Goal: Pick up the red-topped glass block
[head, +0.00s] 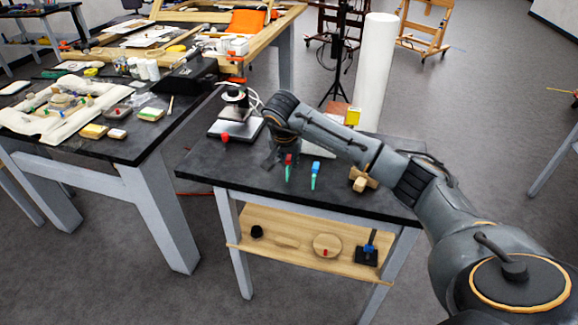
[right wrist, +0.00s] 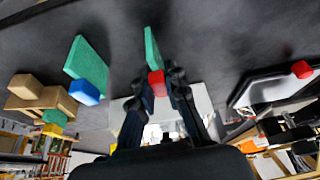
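The red-topped glass block, teal-green below, stands upright on the small dark table in the head view, its red top (head: 289,159) uppermost. In the right wrist view its green body (right wrist: 152,48) points away and its red top (right wrist: 156,83) lies between my right gripper's fingers (right wrist: 159,80). The fingertips are close on either side of it; contact is unclear. In the head view my right gripper (head: 281,158) is at the block's top, partly hidden by its arm. A similar blue-topped block (head: 315,175) stands to the right. My left gripper is not in view.
Wooden blocks (head: 362,179) lie right of the glass blocks. A dark-topped plate (head: 236,130) with a small red piece (head: 225,138) is at the table's left. A white column (head: 375,70) rises behind. A wooden shelf (head: 290,238) below holds small items. A cluttered table (head: 130,150) stands left.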

